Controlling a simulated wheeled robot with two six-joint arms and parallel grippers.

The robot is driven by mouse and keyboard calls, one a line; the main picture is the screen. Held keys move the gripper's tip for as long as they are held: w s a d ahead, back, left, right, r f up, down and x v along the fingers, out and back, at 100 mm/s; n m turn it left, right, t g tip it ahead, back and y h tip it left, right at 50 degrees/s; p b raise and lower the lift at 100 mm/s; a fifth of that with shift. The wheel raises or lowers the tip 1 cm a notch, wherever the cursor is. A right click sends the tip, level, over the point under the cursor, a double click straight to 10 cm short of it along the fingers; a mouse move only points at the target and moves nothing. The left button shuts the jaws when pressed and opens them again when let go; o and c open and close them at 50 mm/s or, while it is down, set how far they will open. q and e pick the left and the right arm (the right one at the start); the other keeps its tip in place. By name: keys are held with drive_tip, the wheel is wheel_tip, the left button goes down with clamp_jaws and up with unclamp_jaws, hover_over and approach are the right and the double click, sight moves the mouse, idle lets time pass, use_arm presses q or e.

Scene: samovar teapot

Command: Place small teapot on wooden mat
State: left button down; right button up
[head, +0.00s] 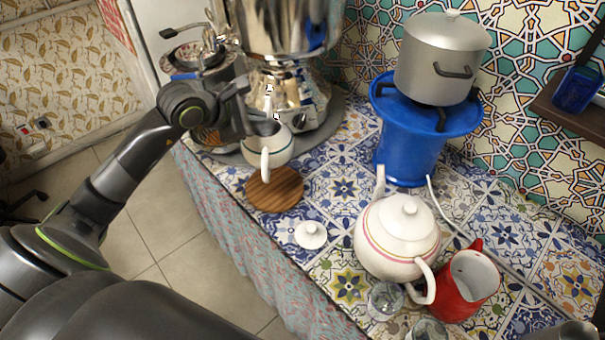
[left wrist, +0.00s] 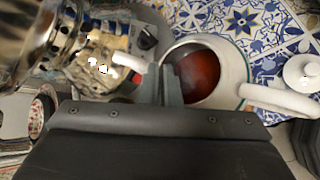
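The small white teapot (head: 278,154) is open-topped, with a dark rim line and its handle toward the front. My left gripper (head: 262,127) is closed on its rim. In the left wrist view the fingers (left wrist: 168,85) pinch the wall of the teapot (left wrist: 232,65), which holds red-brown tea; its spout points left and its handle right. The round wooden mat (head: 275,197) lies on the tiled counter, bare, just in front of the teapot, whose handle overlaps the mat's far edge in the head view. Whether the teapot's base hangs clear is hard to tell.
A shiny samovar (head: 285,85) stands close behind the teapot. A small white lid (head: 310,235) lies right of the mat. A large white teapot (head: 395,240), a red jug (head: 468,285) and glasses (head: 385,301) stand further right. The counter's front edge is near the mat.

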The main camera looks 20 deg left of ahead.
use_arm(q)
drive_tip(key=f, duration=0.5)
drive_tip(key=shift+d+f+p, duration=0.2)
drive_tip(key=shift+f+p, duration=0.05)
drive_tip(key=shift+p, duration=0.1)
wheel_tip(320, 180, down, 4)
drive_tip(key=shift+r, duration=0.1)
drive_tip(key=shift+f, duration=0.25)
drive_tip(key=shift+f, duration=0.15)
drive_tip(key=c, duration=1.6)
unclamp_jaws()
drive_tip(key=shift+c, duration=0.2)
